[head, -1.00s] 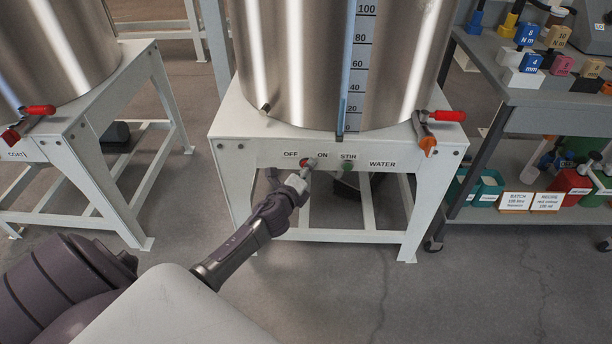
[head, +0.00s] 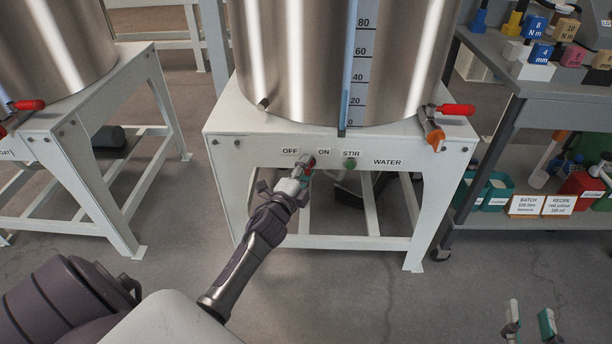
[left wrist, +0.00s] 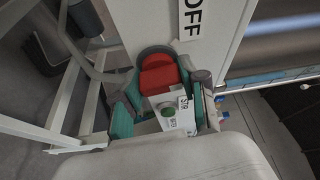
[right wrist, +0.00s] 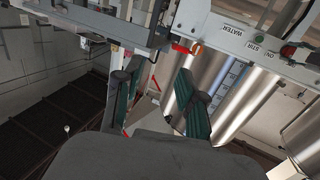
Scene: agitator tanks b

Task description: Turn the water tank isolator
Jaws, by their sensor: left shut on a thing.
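The water tank isolator (head: 310,164) is a red knob on the white tank stand's front rail, between the OFF (head: 290,151) and ON labels. It shows large and red in the left wrist view (left wrist: 158,76). My left gripper (head: 300,177) is shut on it, with one teal-padded finger on each side in the left wrist view (left wrist: 164,104). The fingers partly hide the knob, and its exact angle is hard to tell. My right gripper (head: 529,318) is at the head view's lower right edge. It is open and empty in the right wrist view (right wrist: 157,95).
A green STIR button (head: 350,164) is just right of the isolator. A valve with a red handle (head: 455,110) sits at the stand's right corner. A grey cart (head: 500,90) with tools and bins stands at right, another tank stand (head: 75,140) at left.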

